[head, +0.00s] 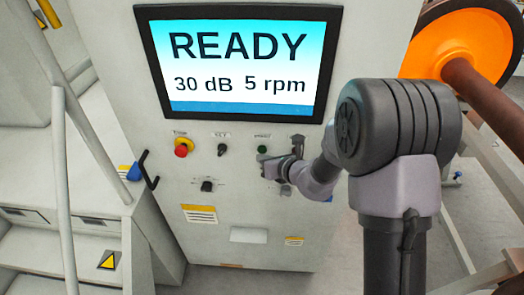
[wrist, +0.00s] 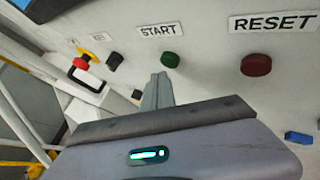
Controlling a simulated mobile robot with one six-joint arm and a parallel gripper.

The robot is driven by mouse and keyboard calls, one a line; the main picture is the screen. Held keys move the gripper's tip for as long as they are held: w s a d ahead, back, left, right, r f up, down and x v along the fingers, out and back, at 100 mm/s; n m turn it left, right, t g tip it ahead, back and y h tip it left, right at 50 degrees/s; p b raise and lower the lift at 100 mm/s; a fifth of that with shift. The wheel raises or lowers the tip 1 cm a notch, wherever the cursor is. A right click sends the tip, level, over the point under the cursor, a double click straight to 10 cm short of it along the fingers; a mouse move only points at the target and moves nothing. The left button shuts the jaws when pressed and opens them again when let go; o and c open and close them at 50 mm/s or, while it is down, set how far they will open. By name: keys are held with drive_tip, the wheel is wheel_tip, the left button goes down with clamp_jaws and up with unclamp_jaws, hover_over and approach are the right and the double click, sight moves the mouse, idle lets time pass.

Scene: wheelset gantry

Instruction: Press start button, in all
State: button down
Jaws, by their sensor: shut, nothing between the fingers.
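The green start button (head: 262,149) is on the front of a pale control cabinet (head: 110,30). In the wrist view the green button (wrist: 170,59) sits under a START label (wrist: 161,29). My gripper (head: 272,167) is at the panel, a little below the button in the head view. In the wrist view its grey fingers (wrist: 158,84) are together and empty. Their tips show just below and left of the green button, apart from it in the picture. The exact gap to the panel cannot be told. The cabinet screen (head: 238,62) reads READY, 30 dB, 5 rpm.
A red emergency stop (head: 183,147) and a black knob (head: 222,149) are left of the green button. A red button (wrist: 256,65) under a RESET label is to its right. Another black knob (head: 207,185) is lower. Stairs (head: 60,190) with railing stand left; an orange wheel (head: 460,40) is right.

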idle(0.7)
drive_tip(key=shift+w, duration=0.4)
drive_tip(key=shift+w, duration=0.45)
idle(0.4)
drive_tip(key=shift+s, duration=0.85)
drive_tip(key=s+b, duration=0.2)
drive_tip(key=s, duration=0.3)
drive_tip(key=shift+a, duration=0.1)
